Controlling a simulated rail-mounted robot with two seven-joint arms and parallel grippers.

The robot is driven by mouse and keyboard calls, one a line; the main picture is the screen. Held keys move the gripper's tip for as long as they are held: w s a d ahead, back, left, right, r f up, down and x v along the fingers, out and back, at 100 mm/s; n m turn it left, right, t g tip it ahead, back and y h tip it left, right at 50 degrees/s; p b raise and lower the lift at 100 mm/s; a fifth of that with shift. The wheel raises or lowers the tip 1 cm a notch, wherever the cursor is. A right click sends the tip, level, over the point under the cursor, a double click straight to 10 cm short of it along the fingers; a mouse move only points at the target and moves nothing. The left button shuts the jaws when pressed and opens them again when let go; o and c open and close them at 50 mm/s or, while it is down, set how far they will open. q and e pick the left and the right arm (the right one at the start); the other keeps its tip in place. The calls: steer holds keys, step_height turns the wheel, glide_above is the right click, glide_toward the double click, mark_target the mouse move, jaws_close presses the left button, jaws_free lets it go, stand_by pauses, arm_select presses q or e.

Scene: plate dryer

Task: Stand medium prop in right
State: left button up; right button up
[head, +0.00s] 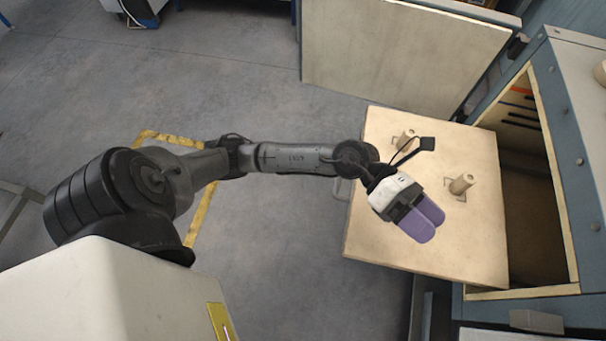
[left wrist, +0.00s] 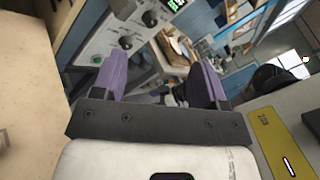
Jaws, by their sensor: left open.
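Two wooden peg-like pieces stand on a pale wooden panel (head: 400,255): one near the far left (head: 405,139), one nearer the middle right (head: 461,184). Each has a small metal fitting at its base. I cannot tell which piece is the medium prop. My left gripper (head: 426,219), with purple fingers, is over the panel, left of and nearer than the middle-right piece. It is open and apart from both pieces. Its fingers (left wrist: 163,75) are spread with nothing between them in the left wrist view. My right gripper is not in view.
An open wood-lined cabinet (head: 545,150) stands right of the panel, with dark slots inside. A round pale piece (head: 601,72) shows at the right edge. Another pale panel (head: 400,45) stands at the back. Grey floor (head: 290,230) lies open to the left.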

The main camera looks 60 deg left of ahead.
arm_select(q)
steer(key=w+a+r+n+t+y, duration=0.2)
steer(key=a+n+t+y, duration=0.35)
steer(key=n+t, duration=1.15)
steer(key=s+a+f+n+g+y, duration=0.1)
steer(key=a+f+n+g+y, duration=0.1)
steer(key=a+f+n+y, duration=0.45)
steer(key=s+a+f+n+g+y, duration=0.15)
steer(key=f+n+y, duration=0.25)
steer(key=n+y, duration=0.5)
steer(key=s+f+n+g+h, duration=0.3)
steer(key=s+f+n+g, duration=0.6)
steer(key=s+f+g, duration=0.5)
steer(key=s+f, duration=0.3)
steer(key=s, duration=0.2)
steer(key=shift+s+a+g, duration=0.25)
steer(key=shift+g, duration=0.1)
